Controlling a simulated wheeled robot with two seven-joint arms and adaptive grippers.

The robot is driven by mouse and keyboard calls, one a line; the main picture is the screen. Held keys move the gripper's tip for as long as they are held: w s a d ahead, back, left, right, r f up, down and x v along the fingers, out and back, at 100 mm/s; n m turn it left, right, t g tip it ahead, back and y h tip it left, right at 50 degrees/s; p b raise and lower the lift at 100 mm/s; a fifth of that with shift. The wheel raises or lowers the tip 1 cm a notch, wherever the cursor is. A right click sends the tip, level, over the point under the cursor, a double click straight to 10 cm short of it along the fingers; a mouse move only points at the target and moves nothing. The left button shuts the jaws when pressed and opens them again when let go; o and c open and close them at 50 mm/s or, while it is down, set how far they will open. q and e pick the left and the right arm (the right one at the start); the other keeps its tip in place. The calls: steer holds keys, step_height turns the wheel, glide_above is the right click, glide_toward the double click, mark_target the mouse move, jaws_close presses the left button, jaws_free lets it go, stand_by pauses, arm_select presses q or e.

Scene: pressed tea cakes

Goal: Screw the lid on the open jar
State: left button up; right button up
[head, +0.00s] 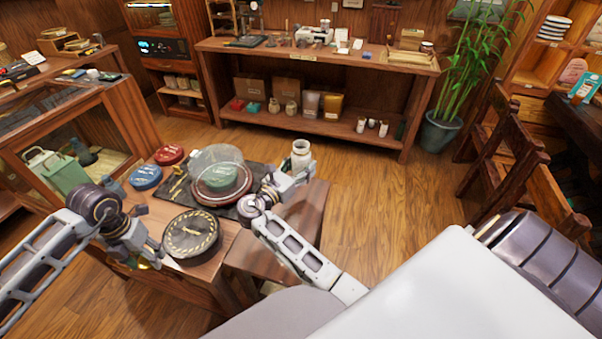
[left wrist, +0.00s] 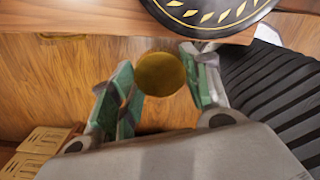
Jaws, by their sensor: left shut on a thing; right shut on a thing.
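The lid (left wrist: 160,74) is a round gold disc, held between the green-padded fingertips of my left gripper (left wrist: 157,80) in the left wrist view. In the head view my left gripper (head: 152,258) is low beside the front edge of the low table, with the lid mostly hidden there. The open jar (head: 301,155) is pale cream and stands upright in the head view, its mouth facing up. My right gripper (head: 300,170) is shut on the jar and holds it off the right end of the table. The lid and the jar are well apart.
The low table (head: 156,216) bears a black round tray with gold marks (head: 192,234), a glass dome (head: 217,165) over a green cake, and red (head: 169,154) and blue (head: 145,177) round tins. A bench (head: 300,222) stands right of it. Open floor (head: 375,195) lies beyond.

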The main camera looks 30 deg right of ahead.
steer(key=shift+r, duration=0.4)
steer(key=o, duration=0.7)
steer(key=c, duration=0.9)
steer(key=shift+c, duration=0.2)
arm_select(q)
steer(key=shift+a+m, duration=0.1)
steer(key=shift+m, duration=0.2)
